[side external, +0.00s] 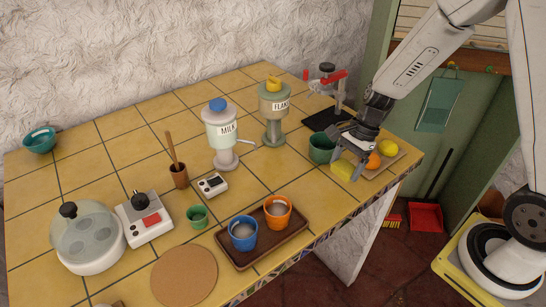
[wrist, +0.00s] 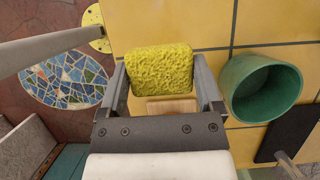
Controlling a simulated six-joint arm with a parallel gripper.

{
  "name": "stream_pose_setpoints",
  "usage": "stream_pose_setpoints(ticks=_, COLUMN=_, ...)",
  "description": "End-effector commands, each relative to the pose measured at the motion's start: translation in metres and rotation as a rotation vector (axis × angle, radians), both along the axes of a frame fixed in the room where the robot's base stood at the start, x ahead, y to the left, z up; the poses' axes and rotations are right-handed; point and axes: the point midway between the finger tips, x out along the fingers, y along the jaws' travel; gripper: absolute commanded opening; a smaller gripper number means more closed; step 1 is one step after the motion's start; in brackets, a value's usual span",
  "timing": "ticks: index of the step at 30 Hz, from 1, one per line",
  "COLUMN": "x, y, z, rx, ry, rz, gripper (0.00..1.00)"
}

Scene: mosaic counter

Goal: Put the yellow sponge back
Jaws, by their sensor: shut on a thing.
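The yellow sponge (side external: 342,170) is between the fingers of my gripper (side external: 348,163), near the right front part of the tiled counter. In the wrist view the sponge (wrist: 162,66) fills the space between the two fingers of my gripper (wrist: 161,78), which is shut on it. The side view does not clearly show whether the sponge touches the counter. A green pot (side external: 321,149) stands just left of the sponge in the side view; it appears as a round open pot (wrist: 262,87) to the right in the wrist view.
Two dispensers (side external: 222,136) (side external: 273,112) stand behind. A brown tray (side external: 236,263) holds two cups. Bare tiles lie between the brown tray and the sponge.

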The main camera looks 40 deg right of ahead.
Motion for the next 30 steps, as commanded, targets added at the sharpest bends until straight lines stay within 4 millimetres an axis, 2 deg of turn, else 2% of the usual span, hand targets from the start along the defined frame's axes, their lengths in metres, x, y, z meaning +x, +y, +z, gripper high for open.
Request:
stream_pose_setpoints(ticks=4, x=0.000, y=0.000, z=-0.010, rx=0.001, ry=0.001, rz=0.000, gripper=0.29)
stream_pose_setpoints(ticks=14, x=0.000, y=0.000, z=-0.017, rx=0.000, ry=0.000, rz=-0.001, gripper=0.29)
stream_pose_setpoints(ticks=24, x=0.000, y=0.000, z=-0.045, rx=-0.001, ry=0.002, rz=0.000, gripper=0.29)
stream_pose_setpoints(ticks=30, x=0.000, y=0.000, z=-0.047, rx=-0.001, ry=-0.001, rz=-0.001, gripper=0.29)
